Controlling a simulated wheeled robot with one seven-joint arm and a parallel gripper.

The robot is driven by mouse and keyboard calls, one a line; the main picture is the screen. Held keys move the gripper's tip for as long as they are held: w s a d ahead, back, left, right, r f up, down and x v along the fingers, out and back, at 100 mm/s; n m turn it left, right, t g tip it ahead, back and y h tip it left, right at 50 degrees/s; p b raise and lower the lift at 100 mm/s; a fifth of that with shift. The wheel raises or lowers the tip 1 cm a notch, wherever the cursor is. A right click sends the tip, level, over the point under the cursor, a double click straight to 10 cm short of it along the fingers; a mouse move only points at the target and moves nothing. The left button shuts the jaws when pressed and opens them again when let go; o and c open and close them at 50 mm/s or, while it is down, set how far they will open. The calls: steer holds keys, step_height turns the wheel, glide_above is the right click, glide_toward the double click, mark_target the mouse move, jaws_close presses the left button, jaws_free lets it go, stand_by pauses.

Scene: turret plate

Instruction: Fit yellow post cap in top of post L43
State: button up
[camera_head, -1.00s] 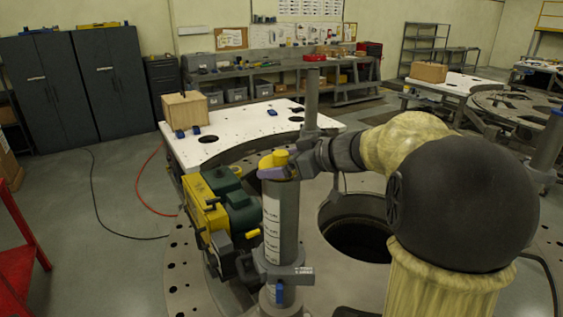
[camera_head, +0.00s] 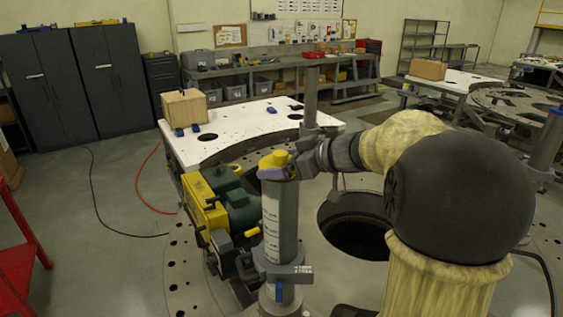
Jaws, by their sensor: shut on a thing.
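The yellow post cap (camera_head: 276,158) is at the top of a grey upright post (camera_head: 281,222) with a white label strip, near the picture's middle. My gripper (camera_head: 288,168) reaches in from the right and is shut on the cap. A purple-grey piece (camera_head: 272,173) shows just under the cap, at the post's top. I cannot tell from this view whether the cap sits in the post or just above it. The post's name is too small to read.
A grey clamp (camera_head: 285,272) is around the post lower down. A green and yellow machine (camera_head: 221,205) stands close on the left. A round opening (camera_head: 355,230) is at the right. A taller grey post (camera_head: 312,95) rises behind my gripper.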

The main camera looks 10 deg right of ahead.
steer(key=shift+f, duration=0.45)
steer(key=o, duration=0.8)
steer(key=p+v, duration=0.4)
steer(key=v, duration=0.7)
steer(key=shift+p, duration=0.3)
stand_by(0.4)
steer(key=shift+w, duration=0.1)
stand_by(0.6)
